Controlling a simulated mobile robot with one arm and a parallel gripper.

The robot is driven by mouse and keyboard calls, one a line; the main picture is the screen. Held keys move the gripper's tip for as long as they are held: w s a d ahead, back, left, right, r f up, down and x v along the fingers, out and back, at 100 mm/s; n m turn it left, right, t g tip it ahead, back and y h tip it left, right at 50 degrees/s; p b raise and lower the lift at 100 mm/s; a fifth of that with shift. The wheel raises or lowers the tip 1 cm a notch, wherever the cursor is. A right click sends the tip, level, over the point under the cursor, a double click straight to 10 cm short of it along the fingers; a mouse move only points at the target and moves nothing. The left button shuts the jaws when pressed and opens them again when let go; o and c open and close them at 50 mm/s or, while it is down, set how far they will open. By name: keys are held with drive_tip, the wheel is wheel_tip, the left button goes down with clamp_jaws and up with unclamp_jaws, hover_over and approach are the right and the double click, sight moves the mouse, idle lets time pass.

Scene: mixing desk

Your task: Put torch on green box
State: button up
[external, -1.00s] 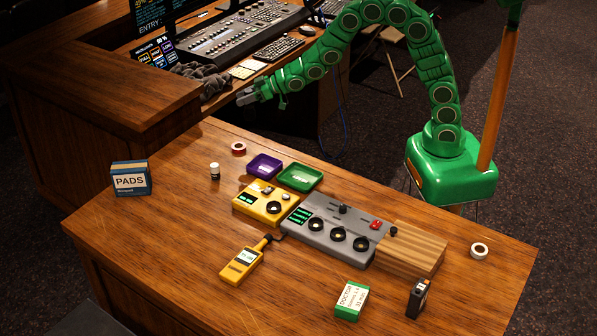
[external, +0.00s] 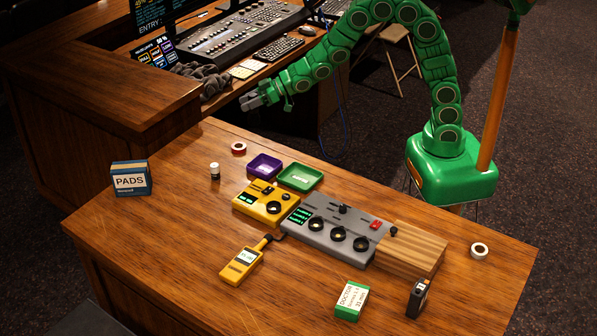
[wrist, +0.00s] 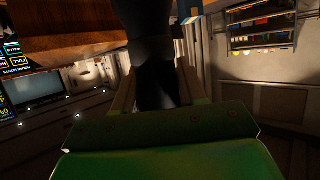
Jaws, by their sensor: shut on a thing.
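My gripper (external: 254,99) is raised beyond the far left part of the desk, well away from the trays. In the wrist view its fingers (wrist: 157,90) are shut on a black, roughly cylindrical object, which looks like the torch (wrist: 152,55). The torch is dark and its far end is hard to make out. In the external view it cannot be told clearly from the fingers. A shallow open green box (external: 299,177) sits on the desk behind the grey mixer and looks empty.
A purple tray (external: 264,166) adjoins the green box. A yellow device (external: 262,203), grey mixer (external: 325,225) and wooden block (external: 412,247) stand in front. A PADS box (external: 130,180), small bottle (external: 214,171) and tape roll (external: 239,148) lie left. The desk's left front is clear.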

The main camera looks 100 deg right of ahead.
drive_tip(key=s+a+r+n+g+y, duration=0.2)
drive_tip(key=a+n+y, duration=0.2)
drive_tip(key=a, duration=1.5)
drive_tip(key=s+a+r+n+g+y, duration=0.15)
drive_tip(key=a+n+y, duration=0.3)
drive_tip(key=a, duration=1.45)
drive_tip(key=s+a+n+g+y, duration=0.5)
drive_tip(key=s+a+n+g, duration=0.35)
drive_tip(key=s+a, duration=1.75)
drive_tip(key=shift+w+a+f, duration=1.85)
drive_tip(key=shift+a+f, duration=0.15)
drive_tip(key=shift+f, duration=0.25)
drive_tip(key=shift+w+a+f, duration=1.85)
drive_tip(key=shift+a+f, duration=0.2)
drive_tip(key=shift+f, duration=0.2)
drive_tip(key=shift+w+a+f, duration=1.85)
drive_tip(key=shift+a+f, duration=0.15)
drive_tip(key=shift+f, duration=0.25)
drive_tip(key=shift+f, duration=0.15)
drive_tip(key=o, duration=1.2)
